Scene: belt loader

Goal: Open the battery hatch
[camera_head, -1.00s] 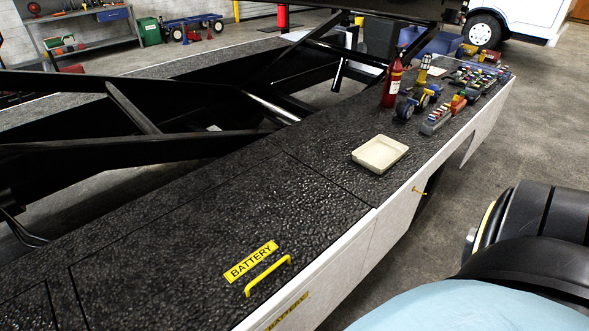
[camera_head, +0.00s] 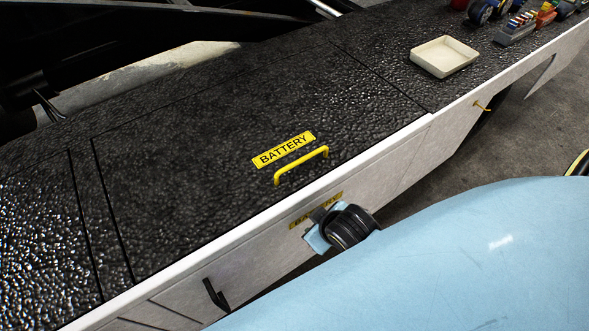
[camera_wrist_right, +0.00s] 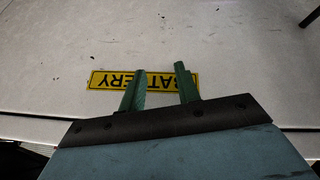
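The battery hatch (camera_head: 190,175) is a black textured panel lying closed, flush with the belt loader's deck. A yellow BATTERY label (camera_head: 284,150) and a yellow bar handle (camera_head: 301,165) are near its front edge. A second BATTERY label (camera_head: 300,222) is on the white side panel below, partly covered by my right wrist. My right gripper is beside that side panel, below the handle. In the right wrist view its two green fingers (camera_wrist_right: 161,77) stand apart, empty, in front of the side label (camera_wrist_right: 104,79), which appears upside down. My left gripper is out of view.
A cream tray (camera_head: 444,57) sits on the deck at the upper right, near several toy vehicles (camera_head: 517,28). A dark handle (camera_head: 215,293) is on the lower side panel. The hatch top is clear.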

